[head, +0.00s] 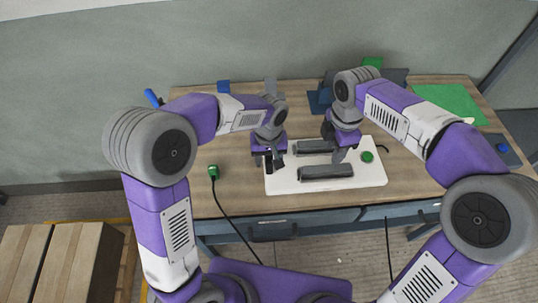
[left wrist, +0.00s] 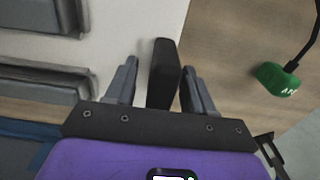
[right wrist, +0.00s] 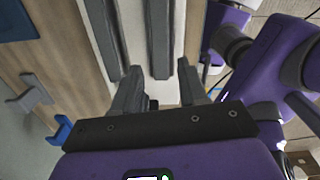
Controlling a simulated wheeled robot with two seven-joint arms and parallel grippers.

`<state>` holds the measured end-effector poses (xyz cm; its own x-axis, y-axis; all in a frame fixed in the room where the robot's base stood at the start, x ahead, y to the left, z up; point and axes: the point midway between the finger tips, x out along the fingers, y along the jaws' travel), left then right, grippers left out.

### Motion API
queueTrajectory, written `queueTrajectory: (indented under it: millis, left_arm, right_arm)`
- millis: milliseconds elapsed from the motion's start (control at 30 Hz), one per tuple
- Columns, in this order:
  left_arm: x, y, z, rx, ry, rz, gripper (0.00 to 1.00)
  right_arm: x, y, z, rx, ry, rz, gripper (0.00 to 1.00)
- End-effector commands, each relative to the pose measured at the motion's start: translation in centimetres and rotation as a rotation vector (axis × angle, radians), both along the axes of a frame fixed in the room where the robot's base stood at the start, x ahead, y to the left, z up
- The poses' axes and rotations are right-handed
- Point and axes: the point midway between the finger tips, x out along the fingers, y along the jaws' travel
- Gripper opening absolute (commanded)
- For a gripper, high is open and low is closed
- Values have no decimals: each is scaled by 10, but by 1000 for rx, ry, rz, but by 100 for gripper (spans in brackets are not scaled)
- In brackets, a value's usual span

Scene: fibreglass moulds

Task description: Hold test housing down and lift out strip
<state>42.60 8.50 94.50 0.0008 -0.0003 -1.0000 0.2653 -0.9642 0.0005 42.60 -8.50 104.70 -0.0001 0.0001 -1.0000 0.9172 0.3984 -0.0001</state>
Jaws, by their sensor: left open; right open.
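A white board (head: 285,186) lies on the wooden table and carries two long dark grey pieces, a near one (head: 326,172) and a far one (head: 313,147). I cannot tell which part is the test housing or the strip. A black block (left wrist: 164,72) stands at the board's left end. My left gripper (head: 270,157) is above that end, and in the left wrist view its open fingers (left wrist: 158,85) are on either side of the block, apart from it. My right gripper (head: 343,152) is open above the board's right part; in the right wrist view the grey pieces (right wrist: 160,38) run past its fingers (right wrist: 160,88).
A green button (head: 367,157) is on the board's right end. A green plug with a black cable (head: 213,172) lies left of the board. A green mat (head: 449,102) and blue items (head: 319,101) are at the back. Bare table (head: 225,195) lies at front left.

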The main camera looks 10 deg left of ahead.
Motion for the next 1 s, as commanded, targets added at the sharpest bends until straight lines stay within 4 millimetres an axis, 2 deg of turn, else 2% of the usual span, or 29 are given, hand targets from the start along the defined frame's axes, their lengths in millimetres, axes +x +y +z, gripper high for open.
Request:
queueTrajectory:
  millis: [67,400,433,733,767,867,1000]
  left_arm:
    - [0,0,0,0,0,0,53]
    - [0,0,0,0,0,-1,3]
    - [0,0,0,0,0,-1,0]
    - [0,0,1,0,0,-1,0]
    - [0,0,1,0,0,-1,0]
    - [0,0,1,0,0,-1,0]
    - [0,0,1,0,0,-1,0]
  right_arm:
    - [0,0,0,0,0,0,43]
    - [0,0,0,0,0,0,43]
    - [0,0,0,0,0,0,43]
    - [0,0,0,0,0,0,43]
    - [0,0,0,0,0,0,44]
    - [0,0,0,0,0,0,59]
    - [-1,-1,-1,1,7,-12,62]
